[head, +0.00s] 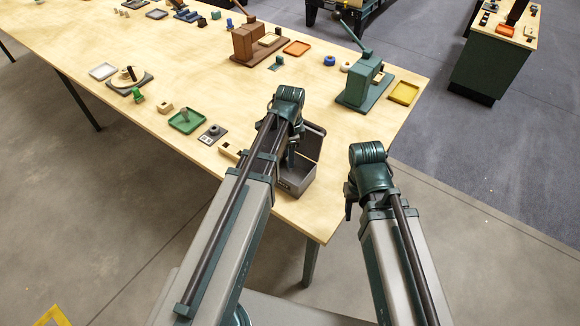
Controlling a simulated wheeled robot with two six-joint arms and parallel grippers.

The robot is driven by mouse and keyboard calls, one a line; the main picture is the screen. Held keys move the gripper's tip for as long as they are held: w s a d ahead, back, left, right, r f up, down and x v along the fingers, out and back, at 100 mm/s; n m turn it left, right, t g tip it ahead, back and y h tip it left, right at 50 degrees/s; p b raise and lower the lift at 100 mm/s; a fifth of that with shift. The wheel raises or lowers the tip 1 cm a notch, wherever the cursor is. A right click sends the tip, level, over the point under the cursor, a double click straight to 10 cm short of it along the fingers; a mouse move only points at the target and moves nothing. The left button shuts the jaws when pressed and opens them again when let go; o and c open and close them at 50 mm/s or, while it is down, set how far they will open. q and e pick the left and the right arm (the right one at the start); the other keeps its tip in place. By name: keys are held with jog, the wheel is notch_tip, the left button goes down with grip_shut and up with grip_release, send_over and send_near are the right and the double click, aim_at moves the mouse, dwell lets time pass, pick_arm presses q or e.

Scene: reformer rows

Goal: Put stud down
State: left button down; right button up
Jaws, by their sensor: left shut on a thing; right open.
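My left gripper (291,157) points down over an open dark grey box (297,184) near the table's front right corner. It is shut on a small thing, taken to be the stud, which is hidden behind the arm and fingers. I cannot tell whether the stud touches the box. My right gripper (348,204) hangs off the table's right edge, over the floor. It is open, with its fingers mostly hidden by its own wrist.
The wooden table (205,82) holds a green press (363,84), a brown press (252,45), a yellow tray (404,93), an orange tray (297,48), a green tray (186,121) and a grey plate with a ring (213,133). The table's middle is mostly clear.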

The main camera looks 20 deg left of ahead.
pick_arm(q)
jog(key=shift+f+b, duration=1.75)
jog(key=shift+f, duration=0.1)
jog(key=shift+f, duration=0.15)
jog(key=c, duration=0.6)
grip_release()
notch_tip(320, 180, up, 12)
jog(key=p, duration=1.2)
jog(key=shift+r, duration=0.25)
jog(key=s+d+n, duration=0.3)
jog(key=s, duration=0.1)
jog(key=s+d+n, duration=0.3)
jog(key=s+d, duration=0.1)
jog(key=s, duration=0.1)
jog(key=s+d+n+y, duration=0.1)
jog(key=s+d+n, duration=0.2)
jog(key=s, duration=0.2)
jog(key=shift+s+d, duration=0.15)
jog(key=shift+d, duration=0.1)
